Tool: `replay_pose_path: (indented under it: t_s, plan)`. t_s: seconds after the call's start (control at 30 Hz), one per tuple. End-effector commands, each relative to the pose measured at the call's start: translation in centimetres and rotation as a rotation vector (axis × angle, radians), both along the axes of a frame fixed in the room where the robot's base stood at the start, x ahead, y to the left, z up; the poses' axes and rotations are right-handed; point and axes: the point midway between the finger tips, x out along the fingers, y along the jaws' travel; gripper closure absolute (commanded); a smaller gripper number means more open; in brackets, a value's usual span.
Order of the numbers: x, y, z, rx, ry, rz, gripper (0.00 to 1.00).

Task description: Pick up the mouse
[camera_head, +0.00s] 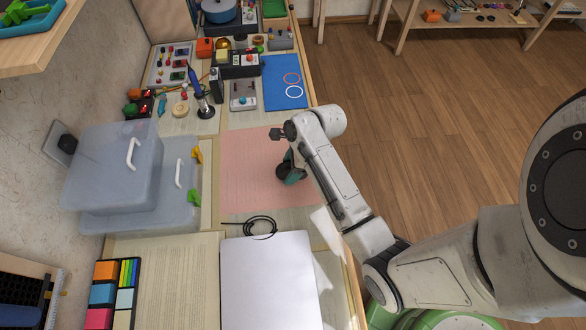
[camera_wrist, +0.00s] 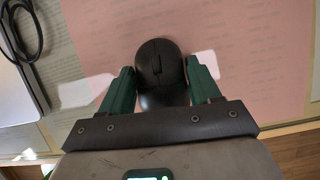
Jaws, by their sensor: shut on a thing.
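The dark computer mouse (camera_wrist: 160,66) sits between the two green fingers of my gripper (camera_wrist: 160,85) in the wrist view. My gripper is shut on its sides. In the head view my gripper (camera_head: 291,172) is over the pink mat (camera_head: 245,175), with the mouse (camera_head: 284,171) a dark shape beside the green finger, partly hidden. I cannot tell whether the mouse touches the mat or is a little above it.
Stacked clear storage boxes (camera_head: 120,180) stand left of the mat. A white laptop-like panel (camera_head: 268,285) and a black cable (camera_head: 255,223) lie on the near side. Tools and a blue sheet (camera_head: 283,82) fill the far side. The desk's right edge is close.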

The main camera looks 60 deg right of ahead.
Motion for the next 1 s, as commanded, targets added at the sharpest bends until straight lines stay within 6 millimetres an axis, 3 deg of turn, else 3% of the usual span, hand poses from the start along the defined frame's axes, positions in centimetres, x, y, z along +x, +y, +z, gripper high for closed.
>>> replay_pose_path:
  t_s: [0.27, 0.7, 1.0]
  plan:
    - [0.1, 0.0, 1.4, -0.002, -0.003, 0.002, 0.7]
    - [0.1, 0.0, 9.0, -0.002, -0.004, 0.001, 0.7]
    - [-0.1, -0.4, 10.1, 0.0, 0.0, -0.003, 0.7]
